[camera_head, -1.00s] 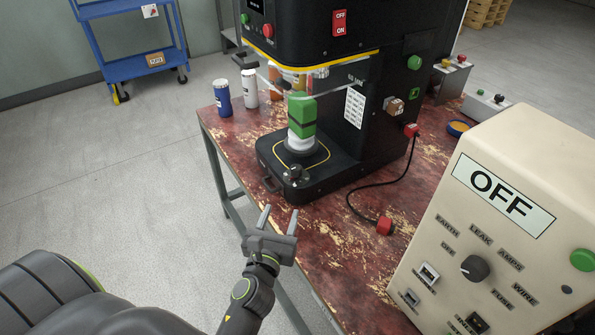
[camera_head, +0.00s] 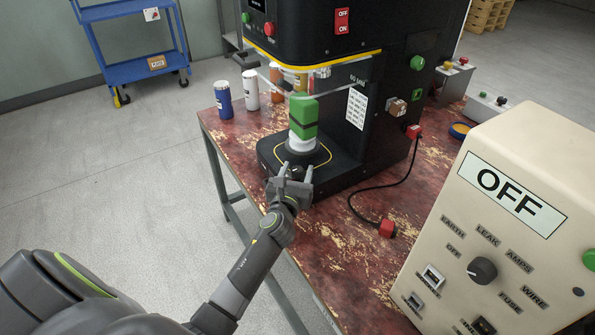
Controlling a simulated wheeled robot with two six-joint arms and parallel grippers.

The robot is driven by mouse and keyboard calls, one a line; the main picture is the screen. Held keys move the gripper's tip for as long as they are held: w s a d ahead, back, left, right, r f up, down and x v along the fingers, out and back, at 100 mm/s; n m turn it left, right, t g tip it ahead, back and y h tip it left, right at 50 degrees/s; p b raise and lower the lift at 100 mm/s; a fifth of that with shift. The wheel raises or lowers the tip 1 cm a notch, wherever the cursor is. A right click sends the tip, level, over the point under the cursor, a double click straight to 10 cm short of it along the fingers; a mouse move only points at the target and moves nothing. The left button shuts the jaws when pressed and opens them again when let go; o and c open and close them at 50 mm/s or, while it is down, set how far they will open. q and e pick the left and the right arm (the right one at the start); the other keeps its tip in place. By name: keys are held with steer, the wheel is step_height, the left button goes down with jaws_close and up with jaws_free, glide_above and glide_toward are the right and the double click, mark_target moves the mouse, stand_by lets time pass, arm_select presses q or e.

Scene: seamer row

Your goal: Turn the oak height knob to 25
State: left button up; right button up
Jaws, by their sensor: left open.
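The black seamer (camera_head: 385,60) stands on the worn red table. A green can (camera_head: 303,118) stands on a white round piece on its base plate. A small dark knob (camera_head: 296,169) sits at the front of the base, now largely hidden by my left gripper (camera_head: 296,168). That gripper is open, with its fingers to either side of the knob; whether they touch it is unclear. A brownish block-like knob (camera_head: 397,107) is on the machine's right side, away from the gripper. The knob settings are too small to read. My right gripper is out of view.
A beige control box (camera_head: 515,215) marked OFF stands at the right front. A red-ended cable (camera_head: 386,228) lies on the table. Blue (camera_head: 223,100) and white (camera_head: 250,90) bottles stand left of the machine. A blue cart (camera_head: 130,50) is behind on the floor.

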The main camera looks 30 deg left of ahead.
arm_select(q)
steer(key=shift+w+a, duration=0.15)
steer(key=shift+w, duration=0.35)
